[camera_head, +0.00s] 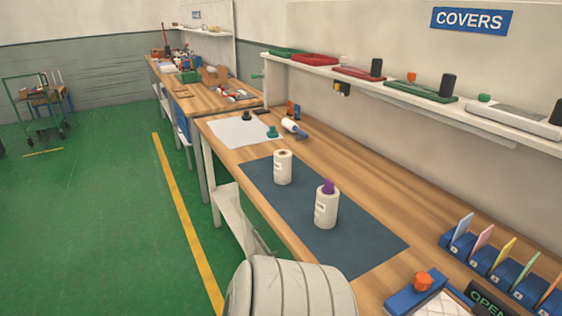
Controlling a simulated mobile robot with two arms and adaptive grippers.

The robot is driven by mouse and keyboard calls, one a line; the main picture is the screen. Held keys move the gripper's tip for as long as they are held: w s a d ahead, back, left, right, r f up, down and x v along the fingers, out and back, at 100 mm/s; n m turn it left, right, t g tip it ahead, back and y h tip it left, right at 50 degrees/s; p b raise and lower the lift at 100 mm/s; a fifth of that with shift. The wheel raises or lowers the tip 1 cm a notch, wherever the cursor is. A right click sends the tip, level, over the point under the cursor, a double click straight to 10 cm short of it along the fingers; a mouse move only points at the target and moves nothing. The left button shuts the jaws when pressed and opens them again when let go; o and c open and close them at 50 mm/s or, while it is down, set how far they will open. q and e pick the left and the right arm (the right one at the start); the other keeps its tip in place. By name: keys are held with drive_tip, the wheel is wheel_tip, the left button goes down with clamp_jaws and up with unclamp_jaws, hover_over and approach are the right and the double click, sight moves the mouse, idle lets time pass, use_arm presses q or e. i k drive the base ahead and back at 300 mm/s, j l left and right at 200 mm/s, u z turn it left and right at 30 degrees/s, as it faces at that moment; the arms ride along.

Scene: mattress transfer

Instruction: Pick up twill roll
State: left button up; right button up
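Two white rolls stand upright on the dark blue mat (350,243) on the wooden workbench. The farther white roll (283,168) has an open brown core at its top. The nearer white roll (326,208) has a purple piece sticking out of its top. Each has a small label that is too small to read, so I cannot tell which one is twill. The two rolls stand apart from each other. Neither of my grippers shows in the head view.
A large pale ribbed cylinder (290,290) fills the bottom middle; I cannot tell what it is. Blue holders with coloured cards (495,260) stand at the right. A wall shelf (400,98) bears trays. A white sheet (238,133) lies beyond the mat.

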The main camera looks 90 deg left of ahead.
sight(283, 158)
drive_tip(key=i+u, duration=0.15)
drive_tip(key=u, duration=2.7)
